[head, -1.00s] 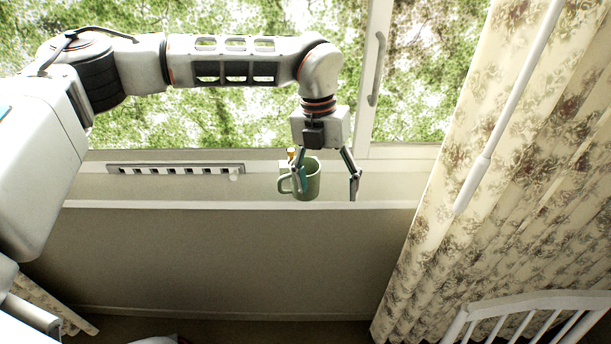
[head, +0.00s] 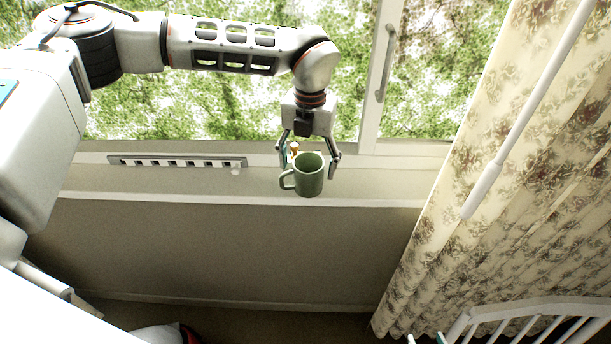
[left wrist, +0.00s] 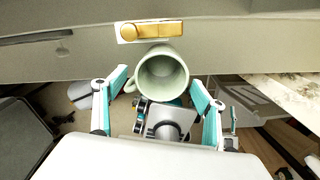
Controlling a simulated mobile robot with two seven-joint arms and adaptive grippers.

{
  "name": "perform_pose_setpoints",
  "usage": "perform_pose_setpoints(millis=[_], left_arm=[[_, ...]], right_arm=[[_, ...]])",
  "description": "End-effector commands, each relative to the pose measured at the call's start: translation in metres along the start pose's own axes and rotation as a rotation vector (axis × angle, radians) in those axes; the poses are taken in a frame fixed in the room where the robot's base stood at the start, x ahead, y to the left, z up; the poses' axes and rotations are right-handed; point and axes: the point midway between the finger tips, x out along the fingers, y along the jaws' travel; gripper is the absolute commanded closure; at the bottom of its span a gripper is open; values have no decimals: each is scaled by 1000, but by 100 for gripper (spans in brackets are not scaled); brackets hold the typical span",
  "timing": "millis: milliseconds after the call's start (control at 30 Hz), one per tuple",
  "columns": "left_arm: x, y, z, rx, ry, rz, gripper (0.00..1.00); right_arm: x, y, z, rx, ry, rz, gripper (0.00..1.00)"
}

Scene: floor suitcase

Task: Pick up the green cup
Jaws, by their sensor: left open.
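The green cup (head: 309,178) stands upright on the window sill in the head view, its handle pointing left. My left gripper (head: 308,170) is open above and behind the cup, with one finger on each side of it. In the left wrist view the cup (left wrist: 162,75) shows its round opening between the two teal-lined fingers of my left gripper (left wrist: 158,100), with a gap on both sides. Whether a finger touches the handle cannot be told.
A slotted vent strip (head: 175,162) lies along the sill at left. The window handle (head: 386,62), curtain (head: 490,170) and white railing (head: 530,318) are at right.

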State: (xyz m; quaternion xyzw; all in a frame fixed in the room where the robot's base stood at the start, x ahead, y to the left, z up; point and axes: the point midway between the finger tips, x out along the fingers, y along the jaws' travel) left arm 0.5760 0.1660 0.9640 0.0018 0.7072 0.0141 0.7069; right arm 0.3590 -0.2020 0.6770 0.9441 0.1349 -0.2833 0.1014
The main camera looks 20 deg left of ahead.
Motion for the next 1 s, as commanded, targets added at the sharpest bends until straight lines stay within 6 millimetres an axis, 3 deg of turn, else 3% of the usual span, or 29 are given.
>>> perform_pose_setpoints(millis=[100,333,367,533,1000], left_arm=[[14,0,1,-1,0,0,29],[17,0,1,0,-2,0,29],[17,0,1,0,-2,0,34],[17,0,1,0,-1,0,79],[8,0,2,-1,-3,-1,79]], right_arm=[[-1,1,-5,0,6,1,60],[0,2,-10,0,15,3,60],[0,2,-10,0,15,3,60],[0,2,-10,0,14,3,60],[1,1,-6,0,8,2,60]])
